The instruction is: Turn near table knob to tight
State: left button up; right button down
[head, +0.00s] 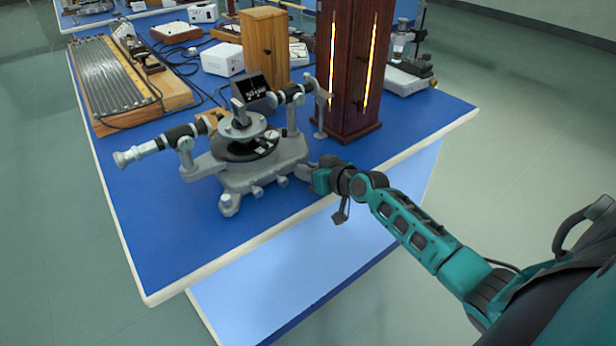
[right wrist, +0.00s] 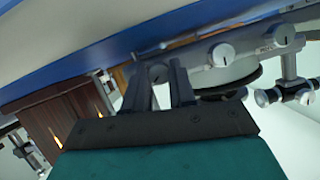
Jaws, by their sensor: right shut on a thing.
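The grey spectrometer (head: 245,170) stands on the near blue bench, with its round table (head: 241,125) on top. Small knobs stick out along the front of its base, one in the middle (head: 257,191) and one to its right (head: 282,181). My right gripper (head: 304,171) is at the right front corner of the base. In the right wrist view, its two dark fingers (right wrist: 161,78) are shut on a small grey knob (right wrist: 159,73). The knob's mark cannot be read. My left gripper is not in view.
A tall dark wooden lamp housing (head: 351,70) with glowing slits stands behind my right gripper. The telescope arm (head: 160,147) reaches left. A ribbed board (head: 105,80) and a white box (head: 222,59) sit further back. The bench's front edge (head: 240,247) is clear.

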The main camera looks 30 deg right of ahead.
jog(key=m+y+b, duration=0.1)
jog(key=b, duration=0.1)
jog(key=m+b, duration=0.1)
jog(key=b, duration=0.1)
jog(key=shift+d+f+y, duration=0.1)
jog(key=shift+f+y, duration=0.15)
jog(key=shift+y, duration=0.15)
jog(key=shift+m+y+b, duration=0.3)
jog(key=shift+m+b, duration=0.2)
jog(key=shift+b, duration=0.5)
jog(key=shift+m+y+b, duration=0.3)
jog(key=shift+m+b, duration=0.25)
jog(key=shift+m, duration=0.05)
pick_arm(q)
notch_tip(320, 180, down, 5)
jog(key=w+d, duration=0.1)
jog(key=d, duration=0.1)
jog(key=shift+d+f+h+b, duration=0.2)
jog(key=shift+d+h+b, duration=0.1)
jog(key=shift+b, duration=0.15)
pick_arm(e)
jog(key=shift+d+r+m+y, duration=0.1)
jog(key=shift+r+m+y, duration=0.1)
jog(key=shift+m+y, duration=0.1)
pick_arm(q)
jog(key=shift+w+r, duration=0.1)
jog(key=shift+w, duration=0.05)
pick_arm(e)
jog(key=shift+t, duration=0.3)
jog(key=shift+r, duration=0.1)
